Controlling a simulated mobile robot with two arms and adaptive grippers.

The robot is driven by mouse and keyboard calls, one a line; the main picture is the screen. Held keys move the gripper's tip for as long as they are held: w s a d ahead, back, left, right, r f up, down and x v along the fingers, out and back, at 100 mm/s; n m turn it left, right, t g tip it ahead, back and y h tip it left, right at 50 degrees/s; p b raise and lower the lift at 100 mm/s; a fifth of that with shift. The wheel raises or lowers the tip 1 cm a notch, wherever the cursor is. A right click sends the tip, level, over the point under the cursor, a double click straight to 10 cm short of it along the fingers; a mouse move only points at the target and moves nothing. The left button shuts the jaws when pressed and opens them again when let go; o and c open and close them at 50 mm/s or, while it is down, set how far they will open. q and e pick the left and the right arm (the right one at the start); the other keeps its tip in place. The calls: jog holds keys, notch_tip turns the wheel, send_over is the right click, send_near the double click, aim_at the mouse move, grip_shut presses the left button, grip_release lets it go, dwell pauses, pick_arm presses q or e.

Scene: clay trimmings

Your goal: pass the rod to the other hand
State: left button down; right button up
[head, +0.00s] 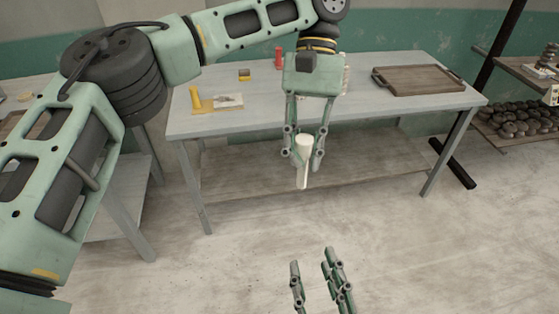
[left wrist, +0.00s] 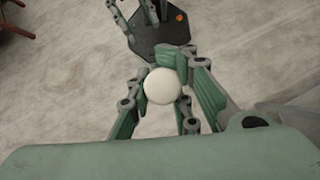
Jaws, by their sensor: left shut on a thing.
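A short cream-white rod (head: 304,161) hangs upright, slightly tilted, in my left gripper (head: 305,155), in front of the table. The left fingers close on it from both sides, and its lower end sticks out below them. In the left wrist view, the rod (left wrist: 162,86) shows end-on as a round pale face between the left fingers. My right gripper (head: 318,270) is at the bottom of the head view, below the rod and apart from it, with its fingers spread and nothing between them. It also shows in the left wrist view (left wrist: 145,12), beyond the rod.
A grey table (head: 370,108) stands behind the rod. It bears a wooden tray (head: 418,80), a yellow object (head: 196,100), a small yellow block (head: 244,75) and a red object (head: 279,57). A shelf with dark lumps (head: 518,118) stands at right. The floor in front is clear.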

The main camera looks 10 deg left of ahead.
pick_arm(q)
jog(key=shift+w+d, duration=0.35)
jog(key=shift+d, duration=0.1)
jog(key=shift+s+a+f+m+y, duration=0.1)
jog(key=shift+a+f+m+y, duration=0.1)
jog(key=shift+f+m+y, duration=0.4)
jog(key=s+a+f+m+t+y, duration=0.1)
jog(key=a+f+m+t+y, duration=0.1)
jog(key=m, duration=0.5)
jog(key=s+a+f+m+t+y, duration=0.1)
jog(key=a+f+m+t+y, duration=0.1)
jog(key=f+m, duration=0.4)
jog(key=shift+s+a+f+m+t+y, duration=0.3)
jog(key=shift+m+t+y, duration=0.3)
jog(key=shift+m+t, duration=0.6)
